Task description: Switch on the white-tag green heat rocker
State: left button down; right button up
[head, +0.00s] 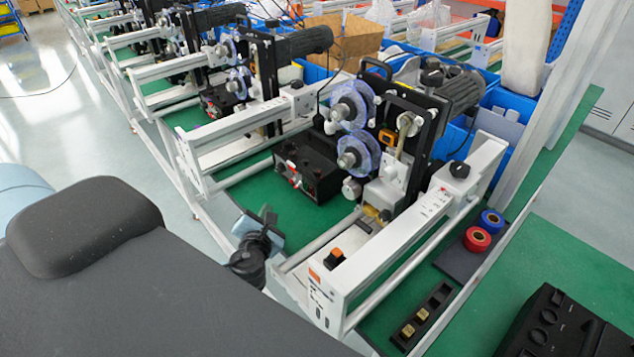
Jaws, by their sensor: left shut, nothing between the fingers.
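The nearest coder (405,150) is a black machine with two clear blue reels on a white frame. Its near rail end carries an orange tag (315,274) and a small black switch with an orange top (334,256). A second coder (268,75) of the same kind stands behind it to the left. I cannot make out a white tag or a green rocker on any coder. My left gripper (268,214) is shut and empty, in front of the nearest coder's frame, left of the orange-topped switch and apart from it. My right gripper is out of view.
Red tape (477,239), blue tape (491,220) and a black tray with brass pieces (428,312) lie at right. White rails cross the space. Open floor (45,125) lies at left.

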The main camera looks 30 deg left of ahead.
aim_at(305, 186)
pick_arm(q)
jog(key=shift+w+d, duration=0.1)
jog(key=shift+w, duration=0.2)
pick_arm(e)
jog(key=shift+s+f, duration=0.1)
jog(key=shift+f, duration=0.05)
pick_arm(q)
jog(key=shift+s, duration=0.2)
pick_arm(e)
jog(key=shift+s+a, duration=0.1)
pick_arm(q)
jog(key=shift+w, duration=0.45)
jog(key=w, duration=0.1)
jog(key=w+d, duration=0.1)
jog(key=shift+w+f, duration=0.15)
jog(key=shift+w, duration=0.25)
jog(key=w, duration=0.1)
jog(key=w+b, duration=0.1)
jog(key=w+d, duration=0.1)
jog(key=shift+w+f, duration=0.25)
jog(key=shift+w, duration=0.05)
jog(key=shift+w+d, duration=0.15)
jog(key=shift+w, duration=0.5)
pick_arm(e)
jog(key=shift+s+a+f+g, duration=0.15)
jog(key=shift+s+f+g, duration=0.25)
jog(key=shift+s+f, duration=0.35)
